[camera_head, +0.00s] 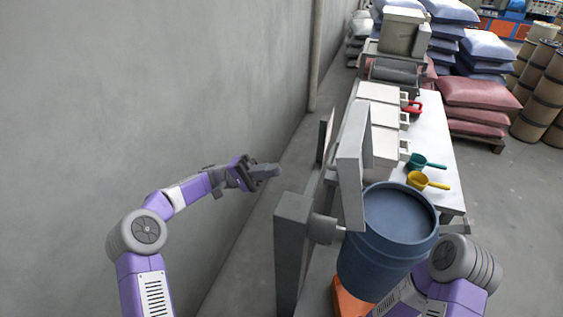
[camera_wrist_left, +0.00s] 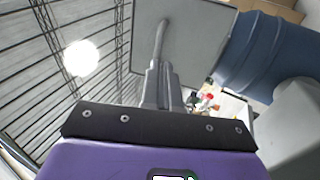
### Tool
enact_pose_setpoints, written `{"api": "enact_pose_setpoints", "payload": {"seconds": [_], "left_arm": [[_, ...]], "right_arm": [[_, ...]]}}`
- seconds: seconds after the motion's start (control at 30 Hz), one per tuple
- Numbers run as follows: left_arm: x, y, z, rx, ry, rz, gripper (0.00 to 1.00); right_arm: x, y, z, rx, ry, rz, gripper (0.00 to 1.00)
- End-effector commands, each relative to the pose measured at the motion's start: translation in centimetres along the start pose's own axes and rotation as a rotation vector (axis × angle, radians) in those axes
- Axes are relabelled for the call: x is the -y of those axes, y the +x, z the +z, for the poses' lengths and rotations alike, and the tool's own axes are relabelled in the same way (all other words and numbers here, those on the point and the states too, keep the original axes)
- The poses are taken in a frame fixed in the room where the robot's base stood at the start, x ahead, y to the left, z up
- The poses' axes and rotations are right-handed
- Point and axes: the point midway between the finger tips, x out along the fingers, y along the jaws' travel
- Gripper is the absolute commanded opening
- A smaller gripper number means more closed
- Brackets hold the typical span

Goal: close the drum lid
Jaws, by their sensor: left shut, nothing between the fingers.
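The blue drum (camera_head: 383,258) stands at the lower middle right of the head view, and part of it shows at the upper right of the left wrist view (camera_wrist_left: 262,50). A grey flat lid panel (camera_head: 353,150) stands upright, raised at the drum's left side beside a grey post (camera_head: 292,250). A grey panel (camera_wrist_left: 205,30), seemingly the lid, also fills the top middle of the left wrist view. My left gripper (camera_head: 266,171) is shut and empty, left of the lid and apart from it in the head view. My right gripper is out of view.
A white table (camera_head: 435,140) behind the drum holds white boxes (camera_head: 380,92), a green scoop (camera_head: 425,162) and a yellow scoop (camera_head: 425,181). A grey wall (camera_head: 150,90) runs along the left. Stacked sacks (camera_head: 480,93) and brown drums (camera_head: 545,100) stand behind.

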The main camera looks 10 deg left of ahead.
Motion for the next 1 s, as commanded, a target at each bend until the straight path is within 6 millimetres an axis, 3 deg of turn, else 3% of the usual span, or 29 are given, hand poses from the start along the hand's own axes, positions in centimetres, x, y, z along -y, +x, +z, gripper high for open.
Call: {"api": "enact_pose_setpoints", "payload": {"seconds": [0.3,0.5,0.7,1.0], "left_arm": [[0.1,6.9,0.1,0.004,-0.003,-0.001,0.00],[0.1,10.3,0.1,0.002,-0.002,-0.001,0.00],[0.1,11.8,0.0,0.000,-0.002,-0.001,0.00],[0.1,12.0,0.0,-0.001,-0.002,-0.001,0.00]], "right_arm": [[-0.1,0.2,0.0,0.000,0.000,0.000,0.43],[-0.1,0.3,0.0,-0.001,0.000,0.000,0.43],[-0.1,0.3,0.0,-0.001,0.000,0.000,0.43],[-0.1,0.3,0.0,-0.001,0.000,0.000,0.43]]}}
